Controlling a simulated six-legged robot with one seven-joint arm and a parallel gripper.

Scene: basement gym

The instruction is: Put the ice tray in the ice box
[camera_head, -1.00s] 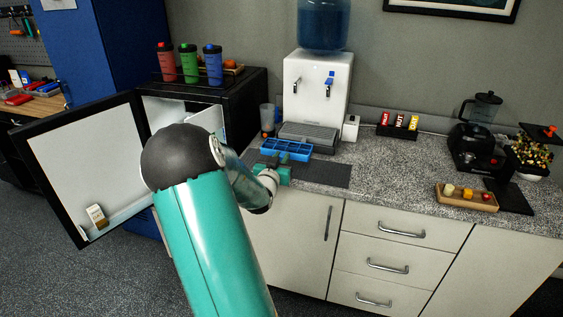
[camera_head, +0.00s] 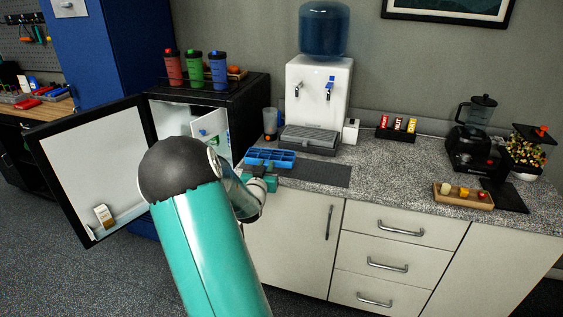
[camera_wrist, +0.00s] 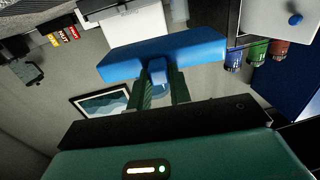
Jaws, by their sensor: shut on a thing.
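My gripper (camera_wrist: 161,91) is shut on the blue ice tray (camera_wrist: 190,52) by a tab at the tray's near side. In the head view the tray (camera_head: 270,157) is near the counter's left end, its compartments facing up, beside the small fridge. My gripper (camera_head: 258,171) is at its near edge. The fridge is open. Inside, at the top, is the ice box, with a white flap (camera_head: 212,130) bearing a blue knob, which stands swung outward. The flap also shows at the upper right of the wrist view (camera_wrist: 277,17). My arm hides much of the fridge's lower interior.
The fridge door (camera_head: 95,165) hangs wide open at left. Several coloured bottles (camera_head: 195,69) stand on the fridge. The dark mat (camera_head: 318,173) right of the tray is clear.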

